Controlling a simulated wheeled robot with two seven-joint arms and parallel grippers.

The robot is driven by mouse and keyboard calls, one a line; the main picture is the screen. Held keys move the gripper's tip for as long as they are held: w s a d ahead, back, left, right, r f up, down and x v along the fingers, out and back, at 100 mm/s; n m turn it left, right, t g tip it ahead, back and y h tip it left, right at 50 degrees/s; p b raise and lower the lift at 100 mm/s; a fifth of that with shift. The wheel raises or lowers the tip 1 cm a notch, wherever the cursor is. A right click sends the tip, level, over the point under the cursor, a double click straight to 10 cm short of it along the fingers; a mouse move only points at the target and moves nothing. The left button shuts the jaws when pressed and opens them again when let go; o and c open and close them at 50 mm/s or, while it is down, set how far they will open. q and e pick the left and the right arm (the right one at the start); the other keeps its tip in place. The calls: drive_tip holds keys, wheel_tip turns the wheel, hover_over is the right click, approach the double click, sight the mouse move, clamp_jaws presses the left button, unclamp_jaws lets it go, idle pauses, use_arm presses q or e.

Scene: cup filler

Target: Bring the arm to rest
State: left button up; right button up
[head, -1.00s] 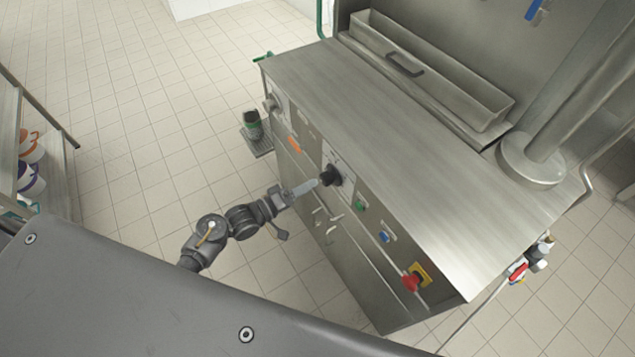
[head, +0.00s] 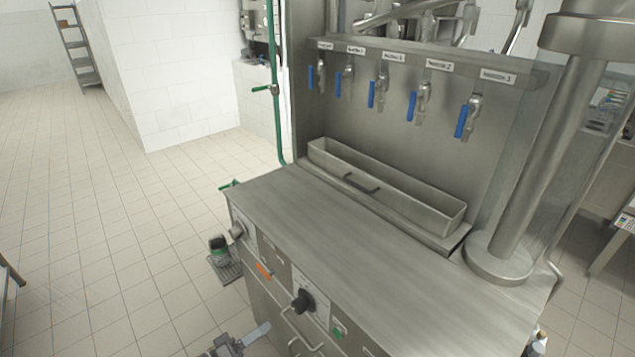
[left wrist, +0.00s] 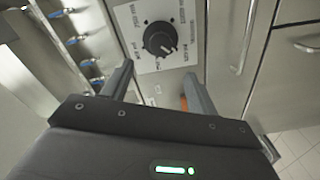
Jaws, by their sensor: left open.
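My left gripper (head: 240,342) shows at the bottom edge of the head view, in front of the steel machine's control panel, with most of its arm out of frame. In the left wrist view its two fingers (left wrist: 160,88) are apart with nothing between them. The black rotary knob (left wrist: 160,38) on its white dial plate lies ahead of the fingers, apart from them. The knob also shows in the head view (head: 302,301), to the right of and above the gripper. My right gripper is in neither view.
The steel machine (head: 300,220) has a trough (head: 385,190) on top and several blue-handled taps (head: 418,104) above it. Tiled floor (head: 90,220) lies open to the left.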

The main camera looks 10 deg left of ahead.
use_arm(q)
drive_tip(key=s+a+f+m+g+y, duration=0.1)
drive_tip(key=s+a+f+m+y, duration=0.15)
drive_tip(key=f, duration=0.55)
drive_tip(key=s+a+f+m+g+y, duration=0.1)
drive_tip(key=s+a+f+g+y, duration=0.15)
drive_tip(key=f, duration=0.65)
drive_tip(key=s+a+f+m+g+y, duration=0.1)
drive_tip(key=s+a+f+y, duration=0.15)
drive_tip(key=f, duration=0.55)
drive_tip(key=s+a+f+m+g+y, duration=0.2)
drive_tip(key=s+f+g+y, duration=0.15)
drive_tip(key=s+f, duration=1.05)
drive_tip(key=s+d+f+g, duration=0.2)
drive_tip(key=s, duration=0.6)
drive_tip(key=s+d+f+g+b, duration=0.1)
drive_tip(key=s+f+g, duration=0.1)
drive_tip(key=s, duration=0.7)
drive_tip(key=shift+s+d+m+g+y, duration=0.15)
drive_tip(key=shift+d+m+g+y, duration=0.2)
drive_tip(key=shift+m+g, duration=0.1)
